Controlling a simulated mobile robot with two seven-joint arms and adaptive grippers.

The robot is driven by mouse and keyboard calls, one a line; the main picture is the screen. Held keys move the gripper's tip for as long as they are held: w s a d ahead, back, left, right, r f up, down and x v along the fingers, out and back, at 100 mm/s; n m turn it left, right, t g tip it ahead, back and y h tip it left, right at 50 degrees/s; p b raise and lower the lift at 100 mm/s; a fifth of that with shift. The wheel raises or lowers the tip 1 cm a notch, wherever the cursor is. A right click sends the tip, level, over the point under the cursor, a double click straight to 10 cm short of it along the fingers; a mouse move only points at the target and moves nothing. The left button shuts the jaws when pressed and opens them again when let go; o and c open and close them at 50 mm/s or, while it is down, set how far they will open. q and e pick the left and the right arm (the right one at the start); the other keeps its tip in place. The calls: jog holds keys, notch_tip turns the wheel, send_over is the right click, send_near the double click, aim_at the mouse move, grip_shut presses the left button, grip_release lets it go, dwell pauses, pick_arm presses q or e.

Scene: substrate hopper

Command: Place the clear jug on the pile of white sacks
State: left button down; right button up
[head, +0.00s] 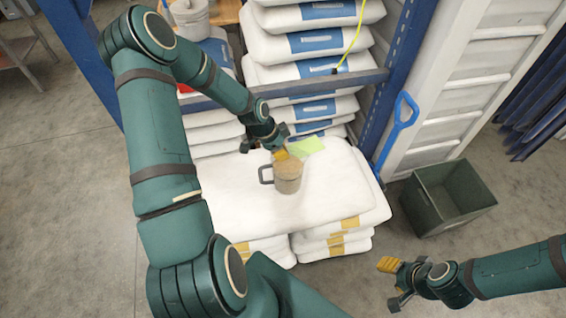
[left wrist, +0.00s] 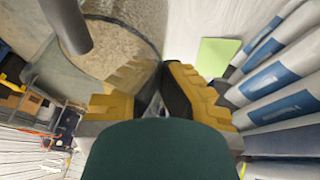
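The clear jug (head: 288,178), partly full of brown grainy matter, is upright over the front pile of white sacks (head: 335,190). Its handle points left in the head view; I cannot tell whether its base touches the top sack. In the left wrist view the jug (left wrist: 115,38) fills the upper left, with its dark handle crossing it. My left gripper (head: 281,154) is at the jug's back rim. Its yellow fingers (left wrist: 162,72) are close together with the jug's wall between them. My right gripper (head: 391,284) is open and empty, low at the right.
A light green sheet (head: 306,147) lies on the sacks behind the jug. A blue rack beam (head: 335,83) crosses in front of taller sack stacks. A dark green bin (head: 447,197) stands on the floor at right, near a blue shovel (head: 399,125).

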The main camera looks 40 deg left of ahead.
aim_at(283, 163)
pick_arm(q)
jog(key=shift+f+b, duration=0.45)
jog(key=shift+f, duration=1.6)
jog(key=shift+f, duration=0.15)
jog(key=c, duration=1.1)
grip_release()
jog(key=shift+c, duration=0.2)
